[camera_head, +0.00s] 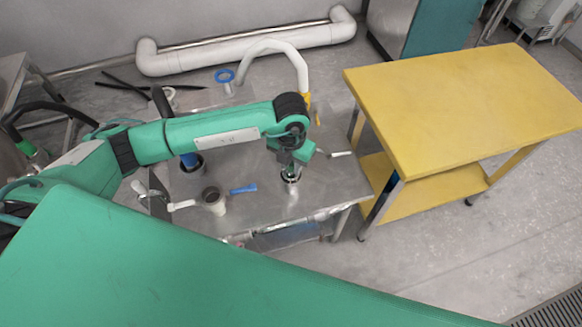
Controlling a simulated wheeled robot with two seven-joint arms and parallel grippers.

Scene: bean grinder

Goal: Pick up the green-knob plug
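My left arm reaches in from the left over the metal table, and its wrist bends down. My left gripper (290,169) is small and dark at the arm's end, right above a round silver fitting (291,179) on the table. Whether the fingers touch the fitting or are closed on anything is too small to tell. I cannot make out the green-knob plug apart from the green parts of my wrist; it may be hidden under the gripper. My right gripper is not in view.
The metal table (262,207) also bears an open cup (213,201), a blue-handled piece (243,188), a blue knob (189,160) in a dark ring and a white piece (340,154). A yellow table (465,100) stands close on the right. White pipe (245,48) lies behind.

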